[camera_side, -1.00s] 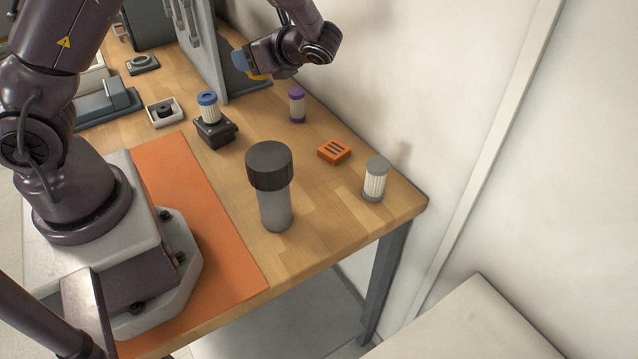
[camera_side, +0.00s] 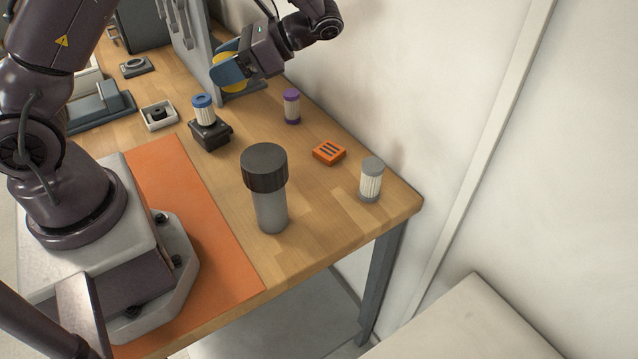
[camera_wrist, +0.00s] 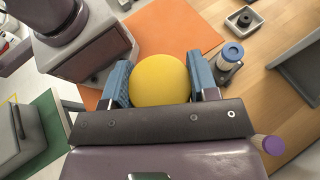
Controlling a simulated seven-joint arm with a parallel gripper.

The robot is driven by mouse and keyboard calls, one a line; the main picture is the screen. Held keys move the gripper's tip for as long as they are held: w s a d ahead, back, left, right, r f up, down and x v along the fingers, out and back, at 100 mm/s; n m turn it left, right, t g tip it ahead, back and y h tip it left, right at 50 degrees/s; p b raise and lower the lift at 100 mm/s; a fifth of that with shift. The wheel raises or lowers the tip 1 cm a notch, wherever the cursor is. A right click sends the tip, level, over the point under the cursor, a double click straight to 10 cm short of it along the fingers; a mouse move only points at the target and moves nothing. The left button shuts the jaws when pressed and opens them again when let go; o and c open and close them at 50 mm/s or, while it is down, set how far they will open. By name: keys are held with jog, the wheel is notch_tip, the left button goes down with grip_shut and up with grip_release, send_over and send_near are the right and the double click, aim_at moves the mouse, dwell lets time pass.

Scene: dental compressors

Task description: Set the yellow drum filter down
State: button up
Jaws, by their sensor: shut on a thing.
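The yellow drum filter (camera_wrist: 160,80) shows its round yellow end between the blue fingers of my gripper (camera_wrist: 160,84) in the wrist view. The fingers press on it from both sides. In the side view my gripper (camera_side: 229,78) is at the back of the table, beside the grey upright panel, and the yellow drum filter (camera_side: 233,86) shows only partly behind a blue finger. It appears held above the table; the gap under it cannot be judged.
A blue-capped filter (camera_side: 203,108) stands on a black base. A purple-capped filter (camera_side: 291,107), an orange block (camera_side: 329,152), a grey-capped filter (camera_side: 371,180) and a tall dark-capped canister (camera_side: 267,190) stand on the wooden table. The grey panel (camera_side: 196,45) is close to my gripper.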

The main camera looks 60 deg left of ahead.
aim_at(238, 88)
jog(key=d+n+h, duration=0.1)
jog(key=n+h, duration=0.1)
jog(key=h, duration=0.1)
jog(key=d+f+n+g+h, duration=0.1)
jog(key=d+n+h, duration=0.1)
jog(key=n+h, duration=0.1)
jog(key=d+n+h, duration=0.2)
jog(key=h, duration=0.1)
jog(key=shift+s+d+f+n, duration=0.25)
jog(key=shift+s+f+n, duration=0.05)
jog(key=shift+n, duration=0.1)
jog(key=w+d+r+n+t+h, duration=0.3)
jog(key=w+r+n+t+h, duration=0.15)
jog(key=n+t, duration=0.45)
jog(key=w+d+r+n+t+h, duration=0.35)
jog(key=w+n+t+h, duration=0.25)
jog(key=n+t, duration=0.3)
jog(key=shift+n+g, duration=0.4)
jog(key=shift+n, duration=0.3)
notch_tip(238, 88, down, 24)
jog(key=shift+w+d+r, duration=0.15)
jog(key=shift+r, duration=0.05)
jog(key=shift+f, duration=2.3)
jog(key=shift+f, duration=0.1)
jog(key=o, duration=0.9)
